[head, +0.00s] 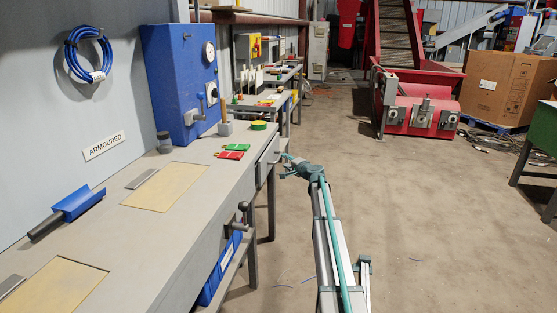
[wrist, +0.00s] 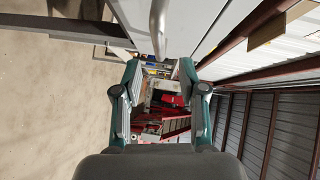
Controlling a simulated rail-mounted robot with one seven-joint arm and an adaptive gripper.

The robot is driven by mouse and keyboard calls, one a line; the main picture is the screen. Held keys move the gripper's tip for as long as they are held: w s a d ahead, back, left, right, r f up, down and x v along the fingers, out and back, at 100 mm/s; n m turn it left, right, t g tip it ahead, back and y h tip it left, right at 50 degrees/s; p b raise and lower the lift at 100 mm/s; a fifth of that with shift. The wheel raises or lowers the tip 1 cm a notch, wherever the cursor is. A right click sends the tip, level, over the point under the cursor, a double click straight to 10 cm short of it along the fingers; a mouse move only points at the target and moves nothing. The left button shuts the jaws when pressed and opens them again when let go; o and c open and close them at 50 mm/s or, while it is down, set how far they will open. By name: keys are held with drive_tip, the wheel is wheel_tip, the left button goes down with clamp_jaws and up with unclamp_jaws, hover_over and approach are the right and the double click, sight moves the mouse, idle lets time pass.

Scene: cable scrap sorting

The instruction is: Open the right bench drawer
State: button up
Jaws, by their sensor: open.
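The right bench drawer (head: 266,163) is a grey front set under the far end of the workbench (head: 149,225). My gripper (head: 285,166) is beside the handle at the bench's right side. In the wrist view my gripper (wrist: 160,72) has its two fingers apart with nothing between them. The handle lies beyond the fingertips there, and I cannot tell whether they touch it.
A blue box with a gauge (head: 181,80), red and green items (head: 231,154) and a blue scoop (head: 77,203) are on the bench. A blue bin (head: 219,274) sits below. A red machine (head: 418,105) and a cardboard box (head: 505,85) stand behind. The floor right of my arm is mostly clear.

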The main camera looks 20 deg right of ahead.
sight(279, 156)
drive_tip(key=w, duration=0.5)
drive_tip(key=w+a+f, duration=0.1)
drive_tip(key=w, duration=0.1)
drive_tip(key=shift+w+f+b, duration=0.1)
drive_tip(key=shift+w+b, duration=0.1)
drive_tip(key=shift+b, duration=0.1)
clamp_jaws()
drive_tip(key=shift+a, duration=0.1)
